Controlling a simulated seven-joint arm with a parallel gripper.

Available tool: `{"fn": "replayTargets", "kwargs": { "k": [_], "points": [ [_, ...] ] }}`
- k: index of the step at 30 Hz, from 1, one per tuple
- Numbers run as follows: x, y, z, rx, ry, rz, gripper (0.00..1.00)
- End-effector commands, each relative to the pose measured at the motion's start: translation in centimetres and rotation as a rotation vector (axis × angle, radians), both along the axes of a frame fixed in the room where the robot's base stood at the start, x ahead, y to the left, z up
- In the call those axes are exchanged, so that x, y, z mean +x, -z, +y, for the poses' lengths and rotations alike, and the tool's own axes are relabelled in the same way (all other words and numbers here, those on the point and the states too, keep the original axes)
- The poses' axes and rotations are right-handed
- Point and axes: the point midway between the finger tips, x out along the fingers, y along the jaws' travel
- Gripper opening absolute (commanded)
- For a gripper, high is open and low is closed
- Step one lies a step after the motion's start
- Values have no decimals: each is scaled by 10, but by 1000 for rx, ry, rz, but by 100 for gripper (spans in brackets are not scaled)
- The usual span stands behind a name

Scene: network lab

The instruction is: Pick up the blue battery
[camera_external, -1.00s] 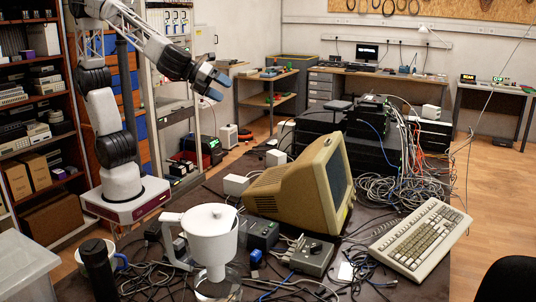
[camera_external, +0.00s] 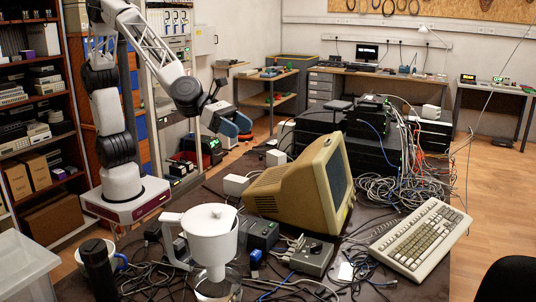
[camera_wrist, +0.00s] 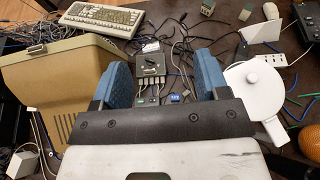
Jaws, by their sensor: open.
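The blue battery (camera_external: 256,255) is a small blue block on the dark table, between the white coffee grinder-like appliance (camera_external: 210,238) and the grey switch box (camera_external: 312,256). In the wrist view the small blue block (camera_wrist: 175,98) shows between my two fingers, below the switch box. My gripper (camera_external: 239,130) is high above the table, left of the beige monitor, well apart from the battery. Its blue finger pads are spread wide in the wrist view (camera_wrist: 160,62), with nothing held between them.
The beige monitor (camera_external: 291,190) stands behind the battery, and a keyboard (camera_external: 418,240) lies to the right. Loose cables (camera_external: 290,284) run around the battery. A dark box (camera_external: 262,234) and a white-and-blue mug (camera_external: 98,254) are on the table. Little bare table shows.

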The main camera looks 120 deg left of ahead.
Motion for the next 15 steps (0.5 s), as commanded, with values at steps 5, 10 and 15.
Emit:
{"fn": "replayTargets", "kwargs": {
  "k": [5, 10, 15],
  "points": [
    [6, 13, -12, 60, 55, 5, 68],
    [6, 33, -12, 56, 54, 5, 68],
    [6, 60, -12, 56, 53, 5, 68]
  ]
}}
